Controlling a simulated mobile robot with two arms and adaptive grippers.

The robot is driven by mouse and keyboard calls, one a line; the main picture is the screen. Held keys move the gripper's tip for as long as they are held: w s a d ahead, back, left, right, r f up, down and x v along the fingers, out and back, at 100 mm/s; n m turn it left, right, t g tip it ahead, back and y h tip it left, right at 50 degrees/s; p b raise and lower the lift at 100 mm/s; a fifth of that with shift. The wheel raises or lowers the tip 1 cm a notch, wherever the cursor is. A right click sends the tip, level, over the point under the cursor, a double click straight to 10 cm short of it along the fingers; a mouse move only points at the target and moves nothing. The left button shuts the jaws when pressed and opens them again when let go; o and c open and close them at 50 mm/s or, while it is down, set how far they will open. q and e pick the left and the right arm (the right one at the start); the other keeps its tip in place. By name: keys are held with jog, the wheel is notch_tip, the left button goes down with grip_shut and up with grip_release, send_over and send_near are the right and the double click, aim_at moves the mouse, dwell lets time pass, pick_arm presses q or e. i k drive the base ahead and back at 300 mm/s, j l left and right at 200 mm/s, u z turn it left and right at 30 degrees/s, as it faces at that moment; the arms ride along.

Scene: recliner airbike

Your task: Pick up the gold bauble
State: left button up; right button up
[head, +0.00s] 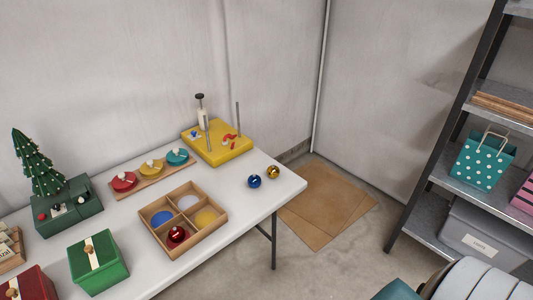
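The gold bauble (273,171) is a small shiny ball on the white table (240,211), close to its right edge. A blue bauble (254,182) lies just left of it and a little nearer, with a small gap between them. A red bauble (177,234) sits in the near compartment of a wooden divided tray (206,236). Other compartments show a blue, a yellow and a whitish round patch. Neither of my grippers shows in the head view.
A yellow board with posts (218,152) stands behind the baubles. A green box (98,263), a red box and a small tree (38,163) stand at left. A metal shelf (433,219) is at right, with cardboard (328,199) on the floor between. The table around the baubles is clear.

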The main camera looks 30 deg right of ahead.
aim_at(272, 171)
jog(key=z, duration=1.1)
